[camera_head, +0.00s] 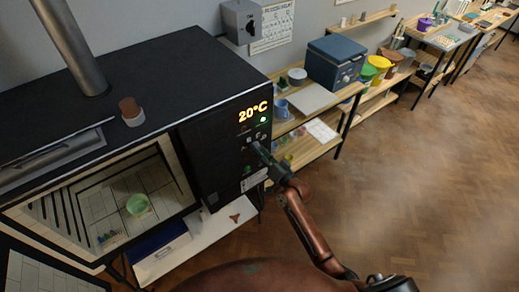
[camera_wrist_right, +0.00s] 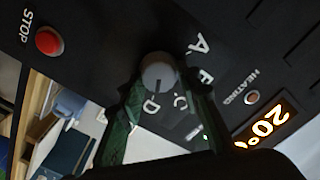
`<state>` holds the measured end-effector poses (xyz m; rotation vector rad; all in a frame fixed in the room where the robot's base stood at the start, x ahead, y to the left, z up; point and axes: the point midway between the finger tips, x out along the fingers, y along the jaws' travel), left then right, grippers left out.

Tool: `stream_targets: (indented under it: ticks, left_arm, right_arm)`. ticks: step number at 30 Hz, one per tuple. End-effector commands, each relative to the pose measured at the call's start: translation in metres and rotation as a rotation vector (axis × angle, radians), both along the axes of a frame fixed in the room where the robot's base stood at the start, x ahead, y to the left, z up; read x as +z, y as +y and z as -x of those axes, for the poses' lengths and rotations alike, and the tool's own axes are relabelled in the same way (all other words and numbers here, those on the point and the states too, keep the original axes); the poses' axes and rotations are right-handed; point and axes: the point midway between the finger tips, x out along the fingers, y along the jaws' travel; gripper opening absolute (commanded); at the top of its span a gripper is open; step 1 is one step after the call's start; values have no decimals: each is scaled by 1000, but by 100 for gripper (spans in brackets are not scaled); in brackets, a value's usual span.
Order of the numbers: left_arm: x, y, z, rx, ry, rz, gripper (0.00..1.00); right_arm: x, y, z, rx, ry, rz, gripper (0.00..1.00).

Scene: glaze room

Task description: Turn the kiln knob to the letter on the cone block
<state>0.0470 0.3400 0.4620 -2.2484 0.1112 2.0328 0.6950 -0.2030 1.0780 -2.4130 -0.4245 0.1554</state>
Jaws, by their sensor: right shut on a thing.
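The black kiln (camera_head: 120,75) fills the left of the head view, with its front open. My right gripper (camera_head: 260,150) is at its control panel. In the right wrist view its green fingers (camera_wrist_right: 158,90) are shut on the round grey kiln knob (camera_wrist_right: 158,68). The letters A, C and D show around the knob, with another letter partly hard to read. A dark mark on the knob's face points roughly toward D. A small dark item, possibly the cone block (camera_head: 108,238), sits on the kiln floor; no letter is readable. My left gripper is out of view.
The panel display (camera_head: 252,112) reads 20°C. A red STOP button (camera_wrist_right: 48,40) is beside the knob. A green pot (camera_head: 138,204) stands inside the kiln. The wood floor (camera_head: 430,170) is clear.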

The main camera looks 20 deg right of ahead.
Motion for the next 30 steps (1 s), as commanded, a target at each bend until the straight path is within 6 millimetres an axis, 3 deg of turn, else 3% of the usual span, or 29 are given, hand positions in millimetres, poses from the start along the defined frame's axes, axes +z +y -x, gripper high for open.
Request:
stream_targets:
  ticks: [1,23,24,30]
  left_arm:
    - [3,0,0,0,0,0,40]
    - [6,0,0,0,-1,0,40]
    - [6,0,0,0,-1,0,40]
    - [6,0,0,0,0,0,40]
  right_arm:
    - [9,0,-2,-1,-7,-22,7]
    - [8,0,-3,-1,20,-102,7]
    - [8,1,-3,-1,20,-102,34]
    - [7,1,-2,1,23,-100,48]
